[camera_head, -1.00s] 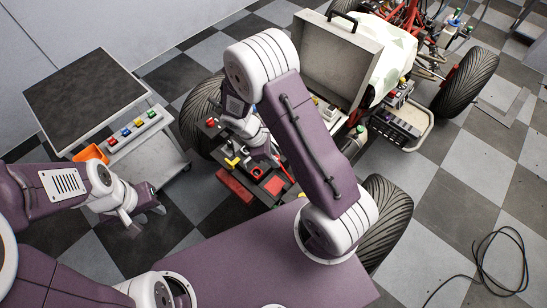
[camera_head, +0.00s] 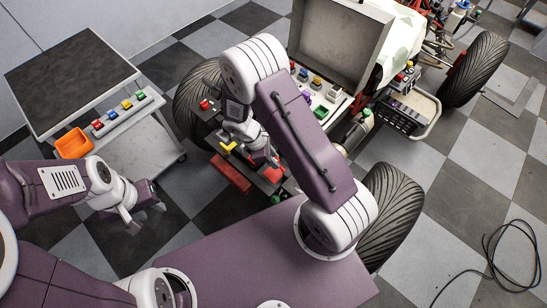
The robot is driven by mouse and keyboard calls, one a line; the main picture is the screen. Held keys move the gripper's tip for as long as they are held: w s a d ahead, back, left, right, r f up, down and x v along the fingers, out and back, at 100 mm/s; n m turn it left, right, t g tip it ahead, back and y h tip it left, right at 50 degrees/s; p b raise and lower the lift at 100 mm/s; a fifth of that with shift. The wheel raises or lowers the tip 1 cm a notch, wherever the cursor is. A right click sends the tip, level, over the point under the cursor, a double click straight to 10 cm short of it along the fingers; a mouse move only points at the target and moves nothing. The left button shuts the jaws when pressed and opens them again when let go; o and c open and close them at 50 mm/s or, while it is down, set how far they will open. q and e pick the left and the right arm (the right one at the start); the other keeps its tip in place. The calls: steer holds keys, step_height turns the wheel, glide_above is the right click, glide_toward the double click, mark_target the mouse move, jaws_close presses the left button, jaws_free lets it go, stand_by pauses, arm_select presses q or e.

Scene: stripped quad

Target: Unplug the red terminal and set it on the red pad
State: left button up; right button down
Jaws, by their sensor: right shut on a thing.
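My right gripper (camera_head: 266,158) points down over a dark tray (camera_head: 205,124) at the vehicle's near left. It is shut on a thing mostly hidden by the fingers. A small red part, seemingly the red terminal (camera_head: 272,175), shows just below the fingertips. I cannot tell whether it is clear of its seat. A flat red block (camera_head: 232,177) lies at the tray's near left edge; I cannot tell whether this is the red pad. My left gripper (camera_head: 142,216) is empty, its fingers apart, above the floor at left.
A yellow terminal (camera_head: 228,147) and a red knob (camera_head: 204,104) are on the tray near my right gripper. An open case (camera_head: 338,45) stands behind. A trolley (camera_head: 72,82) with coloured buttons and an orange bin (camera_head: 73,143) is at left. Tyres (camera_head: 393,218) flank the chassis.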

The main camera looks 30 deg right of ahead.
steer(key=shift+f+b, duration=1.45)
steer(key=shift+f, duration=0.5)
steer(key=shift+f+b, duration=0.4)
steer(key=shift+f, duration=0.15)
steer(key=c, duration=1.1)
jaws_free()
steer(key=shift+r, duration=0.1)
steer(key=shift+r, duration=0.1)
steer(key=p+v, duration=0.2)
steer(key=v, duration=0.7)
